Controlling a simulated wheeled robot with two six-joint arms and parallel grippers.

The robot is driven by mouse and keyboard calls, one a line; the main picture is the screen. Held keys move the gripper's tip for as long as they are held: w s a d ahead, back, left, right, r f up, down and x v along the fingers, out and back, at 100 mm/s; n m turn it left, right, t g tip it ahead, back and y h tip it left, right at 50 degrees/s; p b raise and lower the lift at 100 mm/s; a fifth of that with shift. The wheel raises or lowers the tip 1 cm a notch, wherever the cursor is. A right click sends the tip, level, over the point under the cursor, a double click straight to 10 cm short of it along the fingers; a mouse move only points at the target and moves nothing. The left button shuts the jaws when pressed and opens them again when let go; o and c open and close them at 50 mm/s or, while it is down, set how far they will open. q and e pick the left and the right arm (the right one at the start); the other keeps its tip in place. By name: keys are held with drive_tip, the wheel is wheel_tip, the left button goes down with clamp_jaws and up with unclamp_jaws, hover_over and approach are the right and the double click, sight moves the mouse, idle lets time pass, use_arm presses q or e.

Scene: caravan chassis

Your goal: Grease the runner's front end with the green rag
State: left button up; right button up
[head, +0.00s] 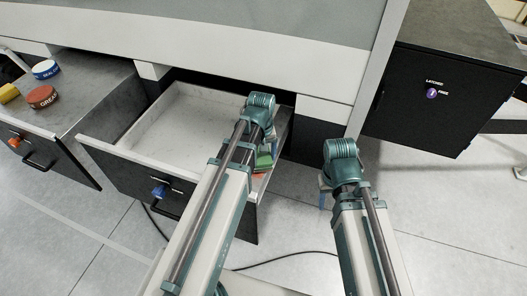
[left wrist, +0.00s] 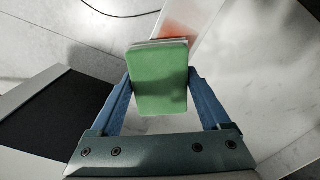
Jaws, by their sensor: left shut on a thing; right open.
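The green rag (left wrist: 160,85) is a folded green pad between the blue fingers of my left gripper (left wrist: 160,78), which is shut on it. In the head view the rag (head: 264,160) is partly hidden by my left arm, beside the open drawer's right side. The runner (head: 281,146) is a pale strip along that side. A red-orange patch (left wrist: 182,31) shows on a pale strip just beyond the rag in the left wrist view; whether the rag touches it, I cannot tell. My right gripper (head: 325,192) is open and empty, low over the floor and mostly hidden by its wrist.
The open drawer (head: 115,151) is empty, with a blue knob on its front. A grey-topped unit (head: 85,95) at left carries a red grease tin (head: 42,97), a blue tin (head: 45,69) and a yellow thing (head: 8,93). A black cabinet (head: 420,115) stands at right.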

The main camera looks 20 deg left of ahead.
sight(258, 164)
use_arm(q)
drive_tip(key=shift+s+a, duration=0.1)
drive_tip(key=shift+s, duration=1.75)
drive_tip(key=shift+s, duration=1.7)
wheel_tip(258, 164, up, 6)
drive_tip(key=p, duration=0.6)
drive_tip(key=shift+w+a, duration=0.1)
wheel_tip(258, 164, up, 3)
drive_tip(key=p, duration=0.3)
